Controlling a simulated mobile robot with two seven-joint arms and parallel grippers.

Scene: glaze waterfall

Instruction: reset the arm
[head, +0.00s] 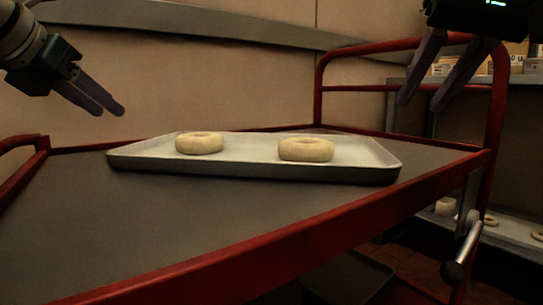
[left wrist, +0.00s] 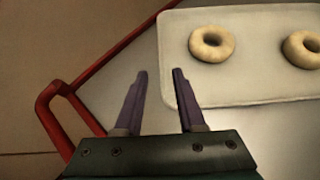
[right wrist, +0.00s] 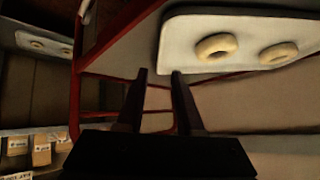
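My left gripper (head: 119,110) hangs in the air at the upper left of the head view, above the cart top and left of the tray. In the left wrist view its fingers (left wrist: 159,76) are apart with nothing between them. My right gripper (head: 419,103) points down at the upper right, above the cart's right end. In the right wrist view its fingers (right wrist: 159,74) are apart and empty. A pale tray (head: 245,168) lies on the cart with two ring-shaped doughnuts on it, a left one (head: 199,143) and a right one (head: 306,149). Neither gripper touches them.
The cart has a grey top (head: 190,220) and red rails (head: 400,42), the right one rising high near my right gripper. Shelves at right hold small boxes (head: 443,68) and another tray with rings (head: 515,231). The cart top before the tray is clear.

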